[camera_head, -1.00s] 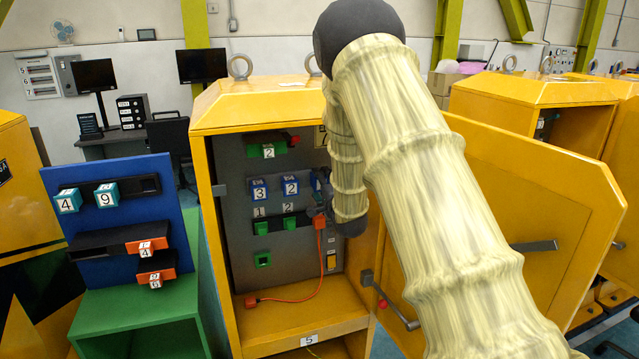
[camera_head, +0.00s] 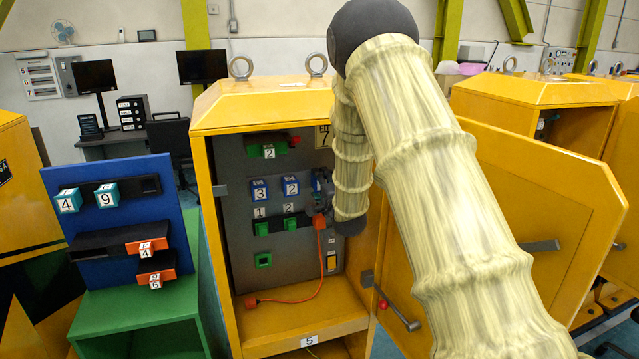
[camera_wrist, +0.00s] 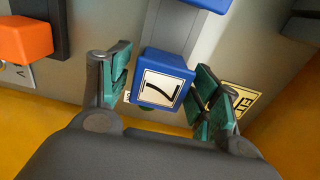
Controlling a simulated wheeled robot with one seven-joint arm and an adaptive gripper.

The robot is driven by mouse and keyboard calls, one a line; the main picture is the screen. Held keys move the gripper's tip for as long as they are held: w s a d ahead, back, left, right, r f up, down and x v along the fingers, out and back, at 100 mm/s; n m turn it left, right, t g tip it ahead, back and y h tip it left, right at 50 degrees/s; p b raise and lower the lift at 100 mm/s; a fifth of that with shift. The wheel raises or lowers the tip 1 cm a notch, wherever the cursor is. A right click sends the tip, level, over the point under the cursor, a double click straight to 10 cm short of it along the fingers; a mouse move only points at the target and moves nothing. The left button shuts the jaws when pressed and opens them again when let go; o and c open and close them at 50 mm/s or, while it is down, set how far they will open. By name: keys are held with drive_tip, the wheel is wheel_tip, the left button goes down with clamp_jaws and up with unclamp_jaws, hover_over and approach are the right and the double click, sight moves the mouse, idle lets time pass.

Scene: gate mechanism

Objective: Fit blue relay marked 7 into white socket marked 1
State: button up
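The blue relay marked 7 (camera_wrist: 160,85) is in the middle of the wrist view, against the grey panel, with the 7 turned sideways. My gripper (camera_wrist: 162,98) has its teal-padded fingers on either side of the relay. The fingers look spread, with a narrow gap on the left; contact on the right cannot be told. In the head view, my gripper (camera_head: 322,190) is at the right side of the cabinet panel, mostly hidden by my arm. A white tag marked 1 (camera_head: 260,212) is on the panel, below the blue relay marked 3 and above a green piece.
Blue relays marked 3 (camera_head: 259,190) and 2 (camera_head: 290,186) are left of my gripper. The open cabinet door (camera_head: 540,190) stands right.

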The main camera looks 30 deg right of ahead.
drive_tip(key=c, duration=0.7)
drive_tip(key=shift+s, duration=0.45)
drive_tip(key=shift+c, duration=0.2)
drive_tip(key=v, duration=0.5)
drive_tip(key=shift+a, duration=0.1)
idle(0.6)
drive_tip(key=shift+w, duration=0.1)
